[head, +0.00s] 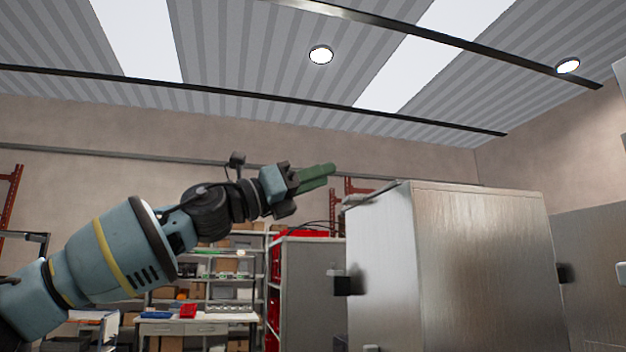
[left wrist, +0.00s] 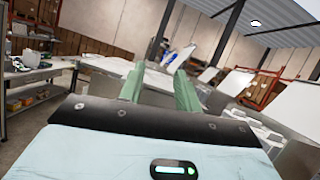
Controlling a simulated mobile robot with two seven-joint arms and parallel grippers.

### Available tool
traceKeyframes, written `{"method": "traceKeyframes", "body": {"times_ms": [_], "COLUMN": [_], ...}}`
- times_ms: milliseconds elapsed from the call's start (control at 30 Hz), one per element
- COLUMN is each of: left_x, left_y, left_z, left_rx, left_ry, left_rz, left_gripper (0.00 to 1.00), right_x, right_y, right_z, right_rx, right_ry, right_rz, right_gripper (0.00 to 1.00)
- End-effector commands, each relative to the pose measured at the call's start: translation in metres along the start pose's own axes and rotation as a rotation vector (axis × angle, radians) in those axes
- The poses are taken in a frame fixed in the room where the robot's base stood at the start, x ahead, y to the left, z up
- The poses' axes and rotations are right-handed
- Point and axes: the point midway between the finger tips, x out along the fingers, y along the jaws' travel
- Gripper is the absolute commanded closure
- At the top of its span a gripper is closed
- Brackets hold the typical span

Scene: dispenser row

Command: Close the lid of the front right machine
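A large brushed-metal machine (head: 480,265) fills the right of the head view, with a closed-looking flat top edge. In the left wrist view, several pale lids stand raised, one at the middle right (left wrist: 237,82) and one at the right edge (left wrist: 306,97). Which is the front right machine's lid is unclear. My left gripper (head: 330,174), with green fingers, is raised left of the metal machine, apart from it. The wrist view shows its fingers (left wrist: 158,90) apart, nothing between them. My right gripper is out of view.
Another metal cabinet (head: 595,265) stands at the far right. Shelves (head: 225,270) with boxes and a workbench (head: 185,327) with red and blue bins are behind my left arm. The space above the gripper is clear to the ceiling.

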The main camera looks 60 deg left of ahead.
Motion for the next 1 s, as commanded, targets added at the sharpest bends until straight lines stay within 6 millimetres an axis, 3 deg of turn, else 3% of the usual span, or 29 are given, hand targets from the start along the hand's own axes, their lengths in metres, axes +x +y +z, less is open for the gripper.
{"method": "traceKeyframes", "body": {"times_ms": [767, 1000], "left_x": [-0.008, -0.02], "left_y": [-0.002, -0.002], "left_z": [0.001, 0.001], "left_rx": [-0.002, -0.001], "left_ry": [0.0, -0.001], "left_rz": [0.002, 0.001], "left_gripper": [0.66, 0.66], "right_x": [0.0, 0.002], "right_y": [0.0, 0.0], "right_z": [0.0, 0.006], "right_rx": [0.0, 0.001], "right_ry": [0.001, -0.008], "right_rz": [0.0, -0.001], "right_gripper": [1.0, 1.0]}}
